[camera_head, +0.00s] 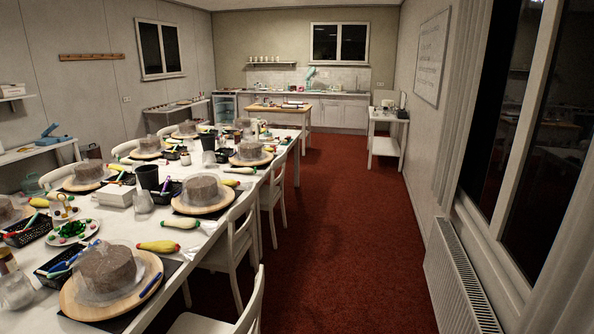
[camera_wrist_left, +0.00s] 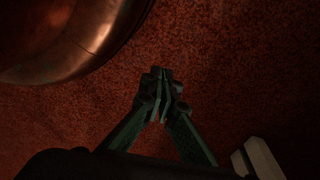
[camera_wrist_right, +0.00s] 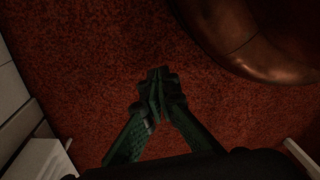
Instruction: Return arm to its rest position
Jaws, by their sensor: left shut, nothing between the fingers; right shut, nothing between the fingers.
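My left gripper (camera_wrist_left: 162,88) shows in the left wrist view, shut and empty above the red carpet. My right gripper (camera_wrist_right: 158,88) shows in the right wrist view, also shut and empty above the carpet. Neither gripper nor arm shows in the head view. Both grippers point down at the floor, apart from the table. A dark, rounded, shiny body is at the upper left of the left wrist view and the upper right of the right wrist view; it looks like my own base.
A long white table (camera_head: 203,238) on the left holds several cakes on wooden turntables, piping bags and black baskets. White chairs (camera_head: 236,233) line its near side. Red carpet (camera_head: 335,230) is clear down the middle. A radiator (camera_head: 460,285) and windows are on the right.

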